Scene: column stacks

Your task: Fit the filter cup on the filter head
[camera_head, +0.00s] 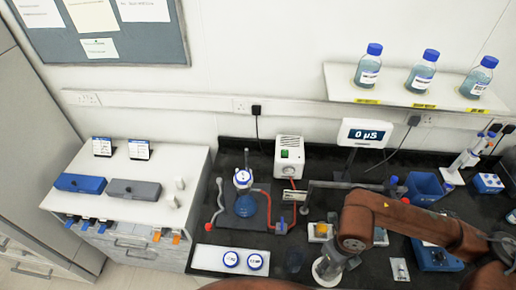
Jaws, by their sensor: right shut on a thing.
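The filter head (243,179) is a small white-and-blue piece on top of a flask (246,205) with blue liquid, at the left of the dark bench. My right gripper (306,265) is low in the picture, at the end of the orange-brown arm, in front and to the right of the flask. It is shut on what looks like the filter cup (293,262), a dark, see-through cup that is hard to make out against the bench. The cup is apart from the filter head. The fingers barely show. My left gripper is not in view.
Red tubing and a clamp stand flank the flask. A white pump box (289,155) and a display (364,133) stand behind. A blue bin (425,188) is at right.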

